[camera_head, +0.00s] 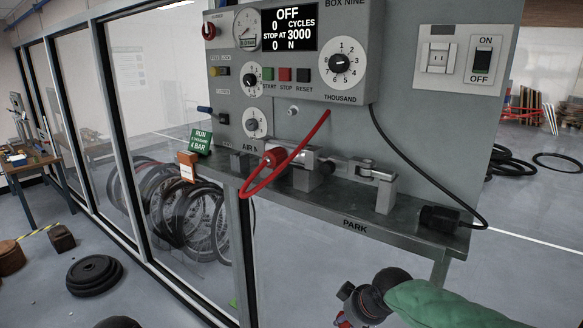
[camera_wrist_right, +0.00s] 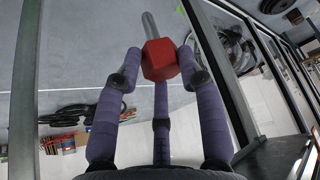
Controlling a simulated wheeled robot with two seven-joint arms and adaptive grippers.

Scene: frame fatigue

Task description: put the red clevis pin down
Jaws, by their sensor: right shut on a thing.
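The red clevis pin, with a red hexagonal head (camera_wrist_right: 160,60) and a grey shank (camera_wrist_right: 151,26), is held between the fingers of my right gripper (camera_wrist_right: 158,75) in the right wrist view. The shank points away from the gripper. In the head view my right gripper (camera_head: 350,302) is at the bottom, in front of and below the grey shelf (camera_head: 330,212) marked PARK. Only a small bit of red shows by its fingers there. My left gripper is not in view.
A grey control panel (camera_head: 295,50) reading OFF stands above. The PARK area of the shelf looks bare.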

